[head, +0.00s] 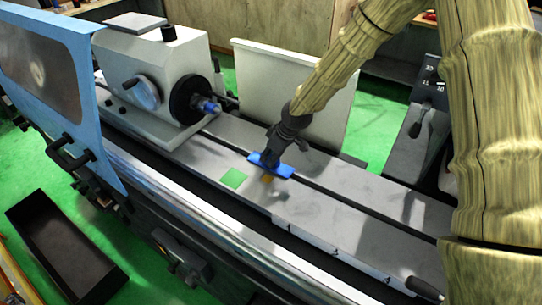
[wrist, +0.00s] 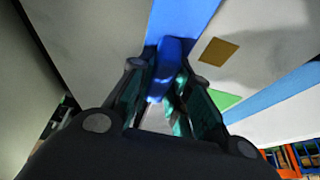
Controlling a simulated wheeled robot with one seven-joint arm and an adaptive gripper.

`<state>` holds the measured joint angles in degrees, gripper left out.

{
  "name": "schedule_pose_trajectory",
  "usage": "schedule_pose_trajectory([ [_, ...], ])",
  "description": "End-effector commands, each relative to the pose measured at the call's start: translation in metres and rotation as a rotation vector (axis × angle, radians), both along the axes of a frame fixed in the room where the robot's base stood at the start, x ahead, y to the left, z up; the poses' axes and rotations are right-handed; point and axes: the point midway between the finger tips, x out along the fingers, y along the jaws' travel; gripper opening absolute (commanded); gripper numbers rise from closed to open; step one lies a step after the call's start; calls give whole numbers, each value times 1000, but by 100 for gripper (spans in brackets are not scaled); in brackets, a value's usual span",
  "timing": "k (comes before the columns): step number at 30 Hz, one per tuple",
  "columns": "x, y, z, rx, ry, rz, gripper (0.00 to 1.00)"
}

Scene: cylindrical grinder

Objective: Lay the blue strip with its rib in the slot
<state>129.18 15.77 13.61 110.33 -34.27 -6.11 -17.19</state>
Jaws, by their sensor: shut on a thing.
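The blue strip (head: 270,166) is in my gripper (head: 274,157), over the line of the dark slot (head: 345,201) in the long grey table (head: 330,215). My gripper points down at it. In the wrist view a darker blue raised part (wrist: 172,62) is between my fingers, and the flat blue strip (wrist: 185,18) reaches up to the top edge. The strip's rib is hidden underneath. The strip looks roughly in line with the slot. I cannot tell whether it touches the table or hangs just above it.
A green square (head: 233,178) and a small ochre square (head: 267,179) mark the table in front of the strip. The grey headstock (head: 155,75) with its dark chuck (head: 190,98) stands at left. A pale upright panel (head: 290,95) stands behind. The table to the right is clear.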

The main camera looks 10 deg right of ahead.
Motion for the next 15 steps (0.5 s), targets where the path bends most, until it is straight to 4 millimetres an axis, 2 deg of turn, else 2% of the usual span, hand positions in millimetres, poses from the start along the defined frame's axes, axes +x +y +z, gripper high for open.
schedule_pose_trajectory([
  [4, 0, 0, -3, 0, 0, 0, 0],
  [5, 0, 0, -3, 0, 0, 0, 21],
  [9, 0, 0, -3, 0, 0, 0, 44],
  [15, 0, 0, -3, 0, 0, 0, 44],
])
